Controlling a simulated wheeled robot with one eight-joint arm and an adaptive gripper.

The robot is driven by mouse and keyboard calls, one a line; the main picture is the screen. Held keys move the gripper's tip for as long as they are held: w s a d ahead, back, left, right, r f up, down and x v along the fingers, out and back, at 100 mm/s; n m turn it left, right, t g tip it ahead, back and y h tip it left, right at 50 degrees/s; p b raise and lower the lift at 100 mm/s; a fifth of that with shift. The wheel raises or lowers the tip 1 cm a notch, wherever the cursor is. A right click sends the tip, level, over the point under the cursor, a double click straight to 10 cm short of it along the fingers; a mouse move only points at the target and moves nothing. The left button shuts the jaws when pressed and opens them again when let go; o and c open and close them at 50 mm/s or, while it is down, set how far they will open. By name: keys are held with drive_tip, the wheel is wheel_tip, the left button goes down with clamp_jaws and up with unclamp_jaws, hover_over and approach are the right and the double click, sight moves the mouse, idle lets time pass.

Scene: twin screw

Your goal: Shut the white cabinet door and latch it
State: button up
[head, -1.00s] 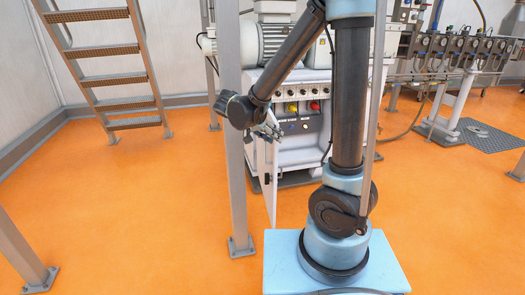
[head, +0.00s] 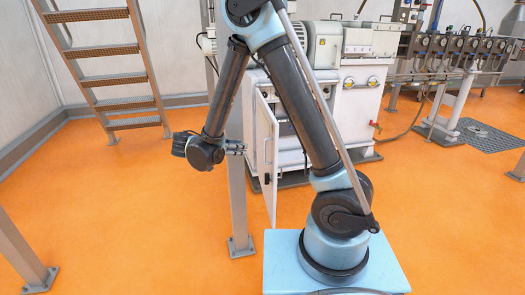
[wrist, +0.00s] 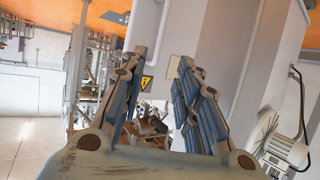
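The white cabinet door (head: 265,150) stands open in the head view, swung out toward me and seen nearly edge-on. A dark latch handle (head: 267,179) sits on it. The door belongs to the white machine cabinet (head: 352,100), partly hidden behind my arm. My gripper (head: 242,148) is left of the door's upper part, in front of the grey post, pointing right. In the wrist view my gripper (wrist: 165,75) has its two fingers spread apart with nothing between them. A yellow warning sign (wrist: 147,82) shows beyond the fingers. I cannot tell whether the gripper touches the door.
A grey post (head: 238,205) stands close left of the door, right by my gripper. A metal ladder (head: 115,78) is at the back left. A pipe rack with gauges (head: 455,50) is at the back right. Orange floor (head: 130,215) is clear at the left.

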drive_tip(key=x, duration=1.5)
drive_tip(key=shift+c, duration=0.6)
clamp_jaws()
